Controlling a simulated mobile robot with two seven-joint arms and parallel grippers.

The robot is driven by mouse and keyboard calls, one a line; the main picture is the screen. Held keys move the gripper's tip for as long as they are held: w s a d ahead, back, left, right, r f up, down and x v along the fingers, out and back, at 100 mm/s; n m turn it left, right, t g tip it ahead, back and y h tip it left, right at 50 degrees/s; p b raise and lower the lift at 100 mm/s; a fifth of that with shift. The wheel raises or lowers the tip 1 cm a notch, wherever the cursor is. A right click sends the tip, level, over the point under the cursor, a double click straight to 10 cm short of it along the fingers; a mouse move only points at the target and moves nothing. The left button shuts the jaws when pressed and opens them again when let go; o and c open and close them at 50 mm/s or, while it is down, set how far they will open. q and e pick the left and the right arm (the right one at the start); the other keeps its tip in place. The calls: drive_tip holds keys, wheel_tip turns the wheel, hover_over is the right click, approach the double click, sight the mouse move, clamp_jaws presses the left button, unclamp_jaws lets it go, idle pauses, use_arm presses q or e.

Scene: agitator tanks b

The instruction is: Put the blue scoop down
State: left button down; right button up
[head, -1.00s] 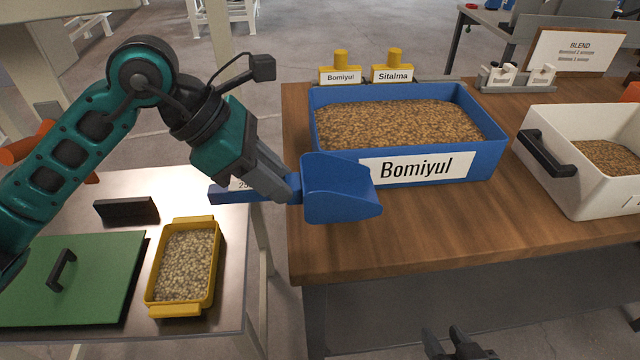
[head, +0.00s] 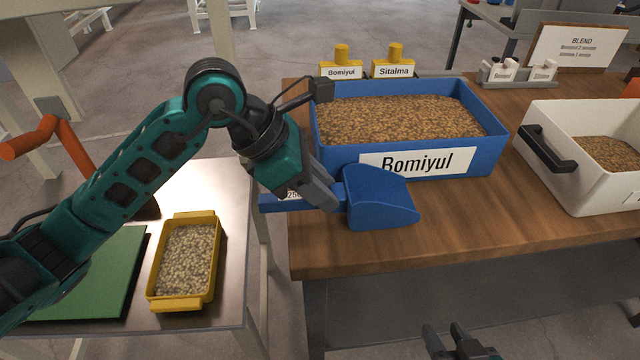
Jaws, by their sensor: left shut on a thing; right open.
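The blue scoop (head: 378,200) is at the front left of the wooden table, in front of the blue bin (head: 490,155) labelled Bomiyul. Its bowl faces right and looks empty. My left gripper (head: 332,198) is shut on the scoop's handle, which sticks out to the left of the fingers. I cannot tell whether the scoop touches the table top. My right gripper (head: 458,342) is open and empty at the bottom edge of the view, low in front of the table.
The wooden table (head: 480,225) is bare in front of the bin. A white bin (head: 570,180) with a black handle stands right. A yellow tray (head: 155,290) of pale pellets and a green lid (head: 105,285) lie on the left metal table. Yellow labelled blocks (head: 393,68) stand behind the blue bin.

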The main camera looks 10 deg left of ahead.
use_arm(q)
drive_tip(key=shift+f, duration=0.2)
drive_tip(key=c, duration=0.9)
unclamp_jaws()
use_arm(e)
drive_tip(key=shift+w+a, duration=0.1)
drive_tip(key=shift+w, duration=0.05)
use_arm(q)
drive_tip(key=shift+r, duration=0.1)
use_arm(e)
drive_tip(key=shift+f, duration=0.1)
use_arm(q)
drive_tip(key=shift+r, duration=0.15)
drive_tip(key=v, duration=0.6)
drive_tip(key=shift+a+r+p, duration=0.1)
drive_tip(key=shift+a+p, duration=0.05)
drive_tip(key=shift+p, duration=0.25)
drive_tip(key=shift+s+a+r, duration=0.15)
drive_tip(key=shift+a+r, duration=0.15)
drive_tip(key=shift+r, duration=0.15)
use_arm(e)
drive_tip(key=shift+s+d, duration=0.3)
